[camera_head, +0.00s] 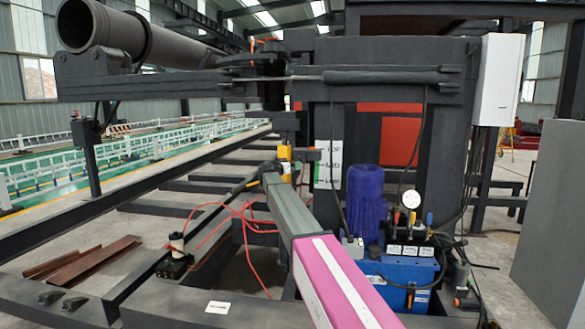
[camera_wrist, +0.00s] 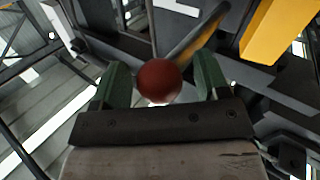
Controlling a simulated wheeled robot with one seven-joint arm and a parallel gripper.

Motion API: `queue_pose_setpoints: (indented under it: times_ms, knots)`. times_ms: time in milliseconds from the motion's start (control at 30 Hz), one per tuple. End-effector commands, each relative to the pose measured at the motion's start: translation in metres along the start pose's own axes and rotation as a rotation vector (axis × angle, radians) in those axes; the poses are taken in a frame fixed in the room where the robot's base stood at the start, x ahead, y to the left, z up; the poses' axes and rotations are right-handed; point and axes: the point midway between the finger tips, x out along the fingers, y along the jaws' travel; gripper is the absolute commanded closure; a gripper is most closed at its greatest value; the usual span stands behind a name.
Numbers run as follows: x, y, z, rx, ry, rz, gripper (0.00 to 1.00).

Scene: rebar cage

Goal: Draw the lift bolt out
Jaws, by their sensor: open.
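In the wrist view, my gripper (camera_wrist: 162,76) shows two green fingers standing apart on a dark crossbar. A dark red ball knob (camera_wrist: 159,82), which looks like the head of the lift bolt, appears between them. A gap shows on each side of the knob, so the fingers are not closed on it. I cannot tell how deep the knob sits between the fingers. The bolt's shank is hidden behind the knob. I cannot make out the bolt or the fingers in the head view.
A yellow block (camera_wrist: 275,28) and dark steel members lie close beyond the gripper. In the head view, a dark steel frame (camera_head: 455,95) stands behind a blue motor (camera_head: 366,198) with a gauge (camera_head: 411,199). Loose red cables (camera_head: 240,212) hang at centre left. A pipe (camera_head: 130,38) lies upper left.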

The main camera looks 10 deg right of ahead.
Motion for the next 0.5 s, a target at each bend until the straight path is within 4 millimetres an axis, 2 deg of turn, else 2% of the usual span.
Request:
queue_pose_setpoints:
  times_ms: [233,400,500]
  knots:
    - [0.0012,0.0002,0.0002,0.000,0.000,0.000,0.31]
    - [0.0013,0.0008,0.0001,0.000,0.000,0.001,0.87]
    - [0.0012,0.0017,0.0002,0.000,0.000,0.003,0.90]
